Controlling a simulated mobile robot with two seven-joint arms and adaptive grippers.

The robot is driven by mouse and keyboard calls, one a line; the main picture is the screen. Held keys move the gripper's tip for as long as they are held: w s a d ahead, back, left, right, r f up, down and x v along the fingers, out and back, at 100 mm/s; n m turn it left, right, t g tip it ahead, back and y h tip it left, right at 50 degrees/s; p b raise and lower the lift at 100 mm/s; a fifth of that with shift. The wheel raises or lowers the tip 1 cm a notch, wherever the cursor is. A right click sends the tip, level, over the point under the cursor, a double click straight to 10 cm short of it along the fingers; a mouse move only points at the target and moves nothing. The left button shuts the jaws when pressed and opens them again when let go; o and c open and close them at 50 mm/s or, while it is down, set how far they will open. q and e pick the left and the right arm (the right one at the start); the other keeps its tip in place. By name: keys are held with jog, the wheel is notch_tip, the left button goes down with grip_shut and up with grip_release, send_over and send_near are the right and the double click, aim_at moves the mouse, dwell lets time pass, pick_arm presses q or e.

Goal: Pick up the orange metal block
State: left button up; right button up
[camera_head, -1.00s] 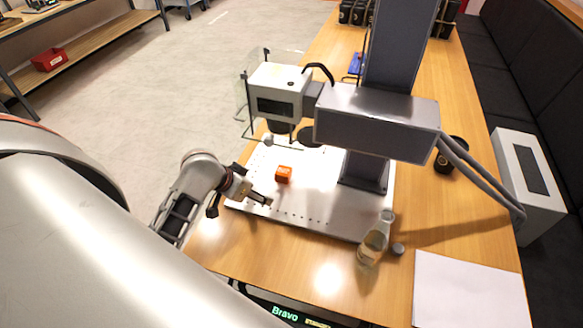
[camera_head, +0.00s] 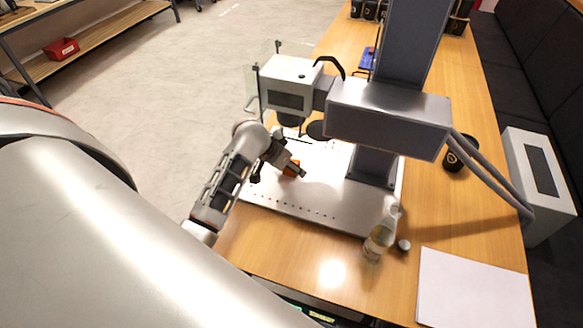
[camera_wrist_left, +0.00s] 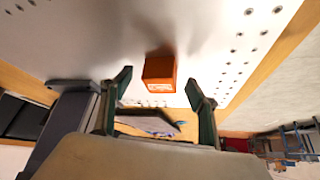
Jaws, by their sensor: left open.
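The orange metal block (camera_head: 290,169) sits on the pale metal base plate (camera_head: 310,200) of the laser marker. In the head view my left gripper (camera_head: 299,170) is beside the block and partly covers it. In the left wrist view the block (camera_wrist_left: 160,74) lies in the gap between the two open fingertips of my left gripper (camera_wrist_left: 159,84), just ahead of them. I cannot tell whether a finger touches it. My right gripper is not in view.
The laser head (camera_head: 290,84) and its grey arm (camera_head: 390,115) hang over the plate, above and right of the block. A glass flask (camera_head: 380,236) stands near the plate's front right corner, with a small grey cap (camera_head: 403,245) beside it. A white sheet (camera_head: 472,290) lies at front right.

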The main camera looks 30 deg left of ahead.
pick_arm(q)
jog(key=shift+w+f, duration=0.1)
jog(key=c, duration=1.6)
